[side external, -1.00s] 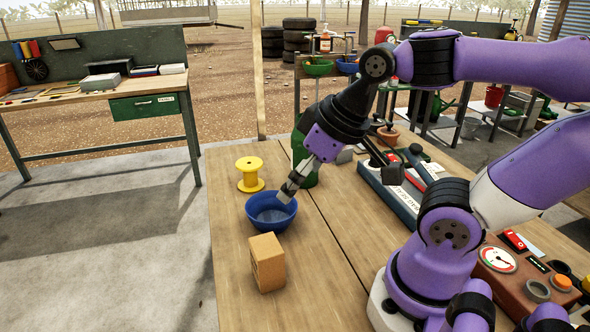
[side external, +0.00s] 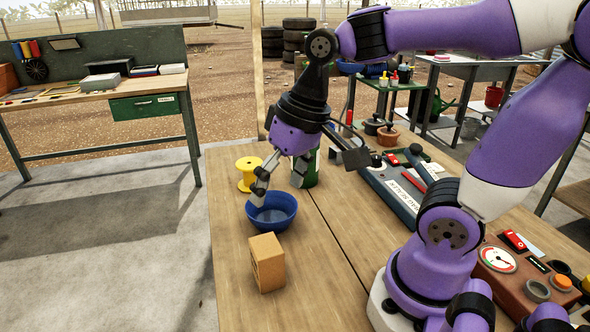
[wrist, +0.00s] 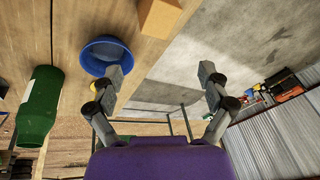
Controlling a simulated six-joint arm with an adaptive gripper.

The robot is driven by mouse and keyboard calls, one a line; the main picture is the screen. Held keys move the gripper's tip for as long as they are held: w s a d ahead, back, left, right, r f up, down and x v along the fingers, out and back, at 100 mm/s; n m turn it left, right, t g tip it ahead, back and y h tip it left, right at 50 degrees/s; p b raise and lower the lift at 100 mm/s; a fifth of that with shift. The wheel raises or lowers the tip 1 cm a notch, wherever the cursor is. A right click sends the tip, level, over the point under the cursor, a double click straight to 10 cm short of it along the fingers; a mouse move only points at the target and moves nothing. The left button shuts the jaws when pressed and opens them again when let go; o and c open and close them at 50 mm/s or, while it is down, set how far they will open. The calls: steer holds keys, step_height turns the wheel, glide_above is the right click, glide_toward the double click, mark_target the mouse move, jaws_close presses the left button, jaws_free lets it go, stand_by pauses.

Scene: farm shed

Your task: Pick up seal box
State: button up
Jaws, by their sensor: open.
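A small brown cardboard box, likely the seal box (side external: 267,263), stands on the wooden table near its left edge, in front of a blue bowl. Part of it shows at the top of the wrist view (wrist: 160,16). My gripper (side external: 277,192) is open and empty, tilted down behind and above the bowl, apart from the box. In the wrist view its two fingers (wrist: 160,72) are spread wide, and one fingertip overlaps the bowl's edge in the picture. I cannot tell whether it touches the bowl.
The blue bowl (side external: 271,213) lies between my gripper and the box. A yellow spool (side external: 246,176) and a green bottle (side external: 310,170) stand close by. A long bag sealer (side external: 396,193) lies to the right. The tabletop around the box is clear.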

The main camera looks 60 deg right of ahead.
mark_target(265, 243)
steer(key=w+f+m+g, duration=0.1)
steer(key=w+a+f+m+g+y, duration=0.1)
steer(key=g, duration=0.1)
steer(key=shift+w+m, duration=0.2)
steer(key=shift+m, duration=0.1)
steer(key=f+g, duration=0.1)
steer(key=w+f+m+g, duration=0.1)
steer(key=m+g, duration=0.1)
steer(key=shift+w+d+f, duration=0.25)
steer(key=shift+d+f, duration=0.05)
steer(key=shift+f, duration=0.1)
steer(key=shift+m, duration=0.5)
steer(key=shift+x, duration=4.05)
steer(key=shift+d+g, duration=0.1)
steer(key=shift+g, duration=0.2)
steer(key=c, duration=1.3)
